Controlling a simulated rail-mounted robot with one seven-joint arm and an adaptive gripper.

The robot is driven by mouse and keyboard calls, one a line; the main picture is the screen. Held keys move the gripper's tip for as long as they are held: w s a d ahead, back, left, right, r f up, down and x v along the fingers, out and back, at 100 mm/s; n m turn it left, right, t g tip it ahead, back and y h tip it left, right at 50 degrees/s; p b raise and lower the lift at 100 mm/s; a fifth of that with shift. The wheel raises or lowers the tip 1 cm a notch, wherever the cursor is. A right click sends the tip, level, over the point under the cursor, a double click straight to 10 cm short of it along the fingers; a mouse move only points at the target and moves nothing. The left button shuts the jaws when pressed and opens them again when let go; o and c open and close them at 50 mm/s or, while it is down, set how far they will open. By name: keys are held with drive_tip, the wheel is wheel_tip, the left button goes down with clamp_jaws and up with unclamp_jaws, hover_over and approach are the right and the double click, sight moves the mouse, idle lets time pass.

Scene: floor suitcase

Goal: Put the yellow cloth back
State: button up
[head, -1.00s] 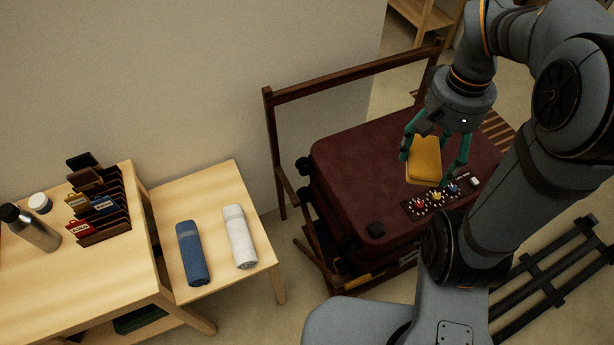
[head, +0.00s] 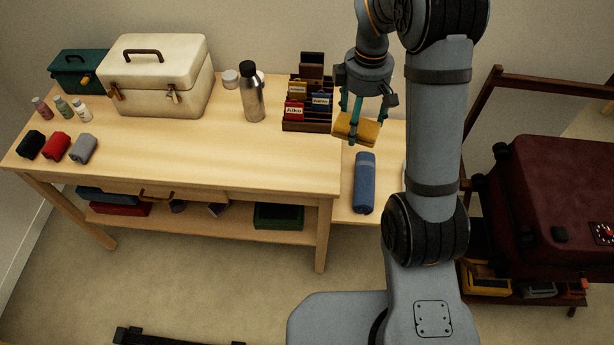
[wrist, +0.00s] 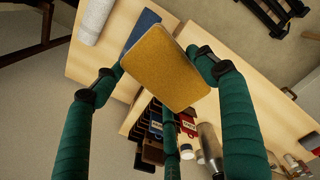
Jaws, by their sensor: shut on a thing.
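The yellow cloth (head: 356,129) is a folded block held in my gripper (head: 362,118), in the air by the right end of the wooden table. The wrist view shows the cloth (wrist: 166,66) between my green fingers, one on each side, with a third finger below it. The cloth looks slightly tilted. Below it in the head view lies a rolled blue towel (head: 364,183) on a lower side table (head: 345,208). The white towel is mostly hidden behind my arm in the head view but shows in the wrist view (wrist: 97,20).
A dark card rack (head: 306,125) with labelled cards stands just left of my gripper. A steel bottle (head: 252,98), a cream case (head: 155,85) and a green box (head: 80,70) stand farther left. Rolled red (head: 56,147), black and grey cloths lie at the left. The maroon suitcase (head: 560,190) is at right. The table's front middle is clear.

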wheel_tip(320, 180, down, 6)
drive_tip(key=w+r+n, duration=0.1)
drive_tip(key=w+n, duration=0.1)
drive_tip(key=n, duration=0.1)
hover_over(309, 165)
wheel_tip(309, 165, down, 7)
drive_tip(key=shift+f+p, duration=0.35)
drive_tip(key=shift+f, duration=1.55)
drive_tip(key=shift+f, duration=0.2)
drive_tip(key=o, duration=0.5)
drive_tip(key=shift+f, duration=0.1)
drive_tip(key=o, duration=0.4)
drive_tip(key=shift+o, duration=0.5)
